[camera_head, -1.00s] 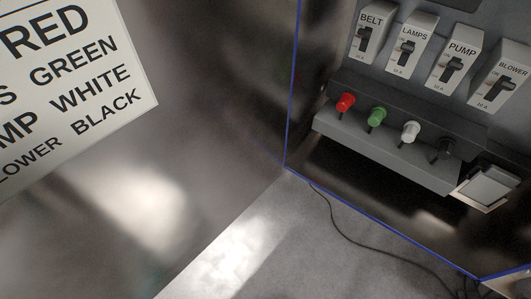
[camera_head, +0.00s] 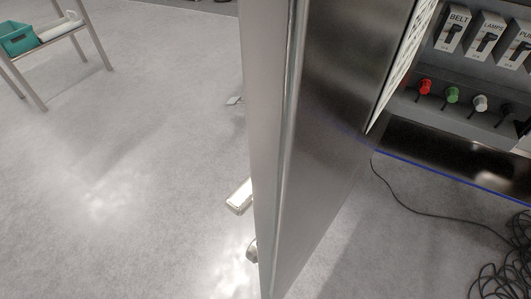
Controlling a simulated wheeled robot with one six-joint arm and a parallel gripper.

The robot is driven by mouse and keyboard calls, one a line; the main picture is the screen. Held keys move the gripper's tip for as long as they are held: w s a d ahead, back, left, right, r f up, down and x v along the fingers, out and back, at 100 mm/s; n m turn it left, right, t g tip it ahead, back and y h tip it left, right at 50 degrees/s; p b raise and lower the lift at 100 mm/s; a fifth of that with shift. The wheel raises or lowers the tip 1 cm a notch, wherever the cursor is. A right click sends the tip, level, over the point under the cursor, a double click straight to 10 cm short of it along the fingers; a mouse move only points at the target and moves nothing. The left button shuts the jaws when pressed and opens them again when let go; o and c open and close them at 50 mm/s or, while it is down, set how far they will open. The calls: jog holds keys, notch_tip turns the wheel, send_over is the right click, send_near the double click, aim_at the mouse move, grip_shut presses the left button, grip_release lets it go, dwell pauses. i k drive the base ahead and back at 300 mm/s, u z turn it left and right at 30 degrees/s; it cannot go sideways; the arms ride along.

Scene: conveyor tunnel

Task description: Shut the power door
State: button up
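The power door (camera_head: 325,120) is a grey metal panel. It stands open and is seen nearly edge-on in the middle of the head view. A pale lever handle (camera_head: 238,197) sticks out to the left from its outer side, with a small round metal part (camera_head: 251,250) below it. The power cabinet (camera_head: 425,150) is at the right, its inside exposed, with labelled breakers (camera_head: 452,30) and a row of red, green, white and black plugs (camera_head: 452,95). My gripper is not in view.
The grey floor (camera_head: 130,150) left of the door is clear. A metal-legged stand (camera_head: 88,38) with a teal bin (camera_head: 18,38) is at the far left. A black cable (camera_head: 410,212) runs to a coil (camera_head: 500,272) on the floor at the lower right.

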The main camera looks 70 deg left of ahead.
aim_at(315, 72)
jog(key=k, duration=1.4)
jog(key=u, duration=0.95)
jog(key=i, duration=0.55)
jog(key=z, duration=0.65)
jog(key=k, duration=0.75)
jog(key=u, duration=0.55)
jog(key=i, duration=0.5)
jog(key=u, duration=0.05)
